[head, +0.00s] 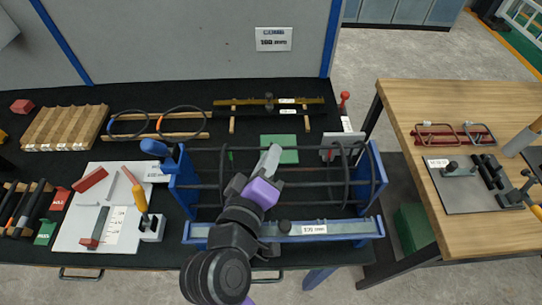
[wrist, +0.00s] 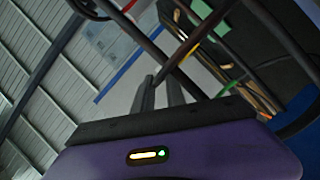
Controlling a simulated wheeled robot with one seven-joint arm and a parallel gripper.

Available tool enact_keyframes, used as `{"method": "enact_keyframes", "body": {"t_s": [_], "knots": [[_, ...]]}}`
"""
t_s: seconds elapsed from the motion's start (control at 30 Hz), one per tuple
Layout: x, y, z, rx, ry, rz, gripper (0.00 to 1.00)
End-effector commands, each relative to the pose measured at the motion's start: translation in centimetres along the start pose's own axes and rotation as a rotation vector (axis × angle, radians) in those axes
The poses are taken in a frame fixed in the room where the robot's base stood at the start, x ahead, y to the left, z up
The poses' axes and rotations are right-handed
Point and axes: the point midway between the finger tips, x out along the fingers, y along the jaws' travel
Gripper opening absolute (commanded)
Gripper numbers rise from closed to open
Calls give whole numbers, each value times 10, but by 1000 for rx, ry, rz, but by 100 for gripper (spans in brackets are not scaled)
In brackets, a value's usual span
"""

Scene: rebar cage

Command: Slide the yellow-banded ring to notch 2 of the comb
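My gripper (head: 271,156) reaches in over the middle of the rebar cage, between the rings at its left and right. In the wrist view its two fingers (wrist: 160,82) stand apart with a narrow gap, and a dark rod (wrist: 203,29) crosses at their tips. I cannot tell if they touch it. Dark rings (head: 346,177) stand around the long bars at the cage's right. A small yellow-orange curved piece (wrist: 187,50) shows past the fingers; I cannot tell if it is the ring's band. A slim brass-coloured bar (head: 245,102) lies behind the cage; comb notches are too small to make out.
The cage has blue end frames (head: 378,178) and a front rail (head: 345,229). Left are a white tool sheet (head: 80,231) and a slatted wooden block (head: 62,128). A wooden table (head: 480,100) stands right, across a gap.

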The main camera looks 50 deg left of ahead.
Motion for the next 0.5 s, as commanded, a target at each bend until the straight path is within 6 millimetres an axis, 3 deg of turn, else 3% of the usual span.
{"method": "enact_keyframes", "body": {"t_s": [0.27, 0.5], "knots": [[-5, 0, 0, 1, 1, 1, 16], [-41, -2, 0, 2, 4, 0, 16]]}}
